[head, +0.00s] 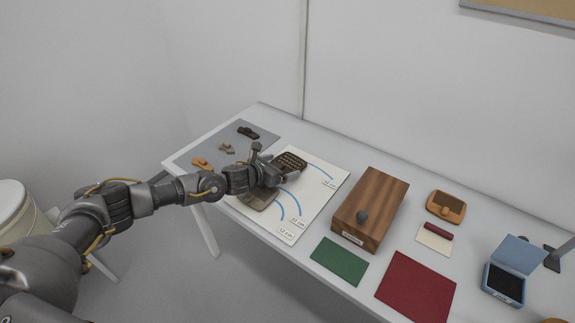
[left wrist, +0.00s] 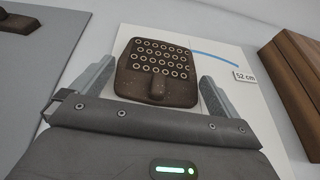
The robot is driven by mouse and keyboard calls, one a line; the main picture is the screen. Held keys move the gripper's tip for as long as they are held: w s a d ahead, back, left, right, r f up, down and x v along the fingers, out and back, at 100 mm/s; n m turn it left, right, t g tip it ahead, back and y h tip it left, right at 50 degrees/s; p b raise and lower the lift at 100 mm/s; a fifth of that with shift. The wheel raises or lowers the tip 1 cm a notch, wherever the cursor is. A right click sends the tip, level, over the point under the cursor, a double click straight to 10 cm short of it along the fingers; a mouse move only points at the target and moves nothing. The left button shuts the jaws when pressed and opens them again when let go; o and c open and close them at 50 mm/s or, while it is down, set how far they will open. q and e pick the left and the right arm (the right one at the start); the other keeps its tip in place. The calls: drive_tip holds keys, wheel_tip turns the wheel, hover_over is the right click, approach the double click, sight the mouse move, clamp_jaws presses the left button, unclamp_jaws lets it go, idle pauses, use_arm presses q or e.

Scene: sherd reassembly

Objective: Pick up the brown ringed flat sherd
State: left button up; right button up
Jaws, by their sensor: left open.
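The brown ringed flat sherd (head: 292,160) lies on the white sheet with blue arcs (head: 318,205), just beyond my left gripper (head: 270,172). In the left wrist view the sherd (left wrist: 150,70) shows rows of pale rings and a raised knob on its near edge. My left gripper (left wrist: 156,88) is open there, one finger at each side of the sherd's near part, with nothing held. Whether the fingers touch the sherd I cannot tell. My right gripper is in neither view.
A plain brownish piece (head: 256,202) lies on the sheet, partly under my left gripper. Several small sherds lie on the grey mat (head: 196,152) at left. A wooden box (head: 371,205) stands right of the sheet, then green (head: 339,262) and red (head: 416,287) mats.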

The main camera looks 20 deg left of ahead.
sight(280, 166)
use_arm(q)
drive_tip(key=c, duration=0.7)
drive_tip(key=shift+r, duration=0.1)
drive_tip(key=shift+r, duration=0.2)
wheel_tip(280, 166, up, 3)
drive_tip(key=shift+f+b, duration=0.15)
drive_tip(key=shift+b, duration=0.3)
drive_tip(key=s+d+r, duration=0.2)
drive_tip(key=s+r, duration=0.3)
drive_tip(key=s, duration=0.1)
drive_tip(key=s+d+r, duration=0.3)
drive_tip(key=s+r, duration=0.1)
drive_tip(key=s, duration=0.2)
drive_tip(key=shift+s+d+r+b, duration=0.35)
drive_tip(key=shift+s, duration=0.05)
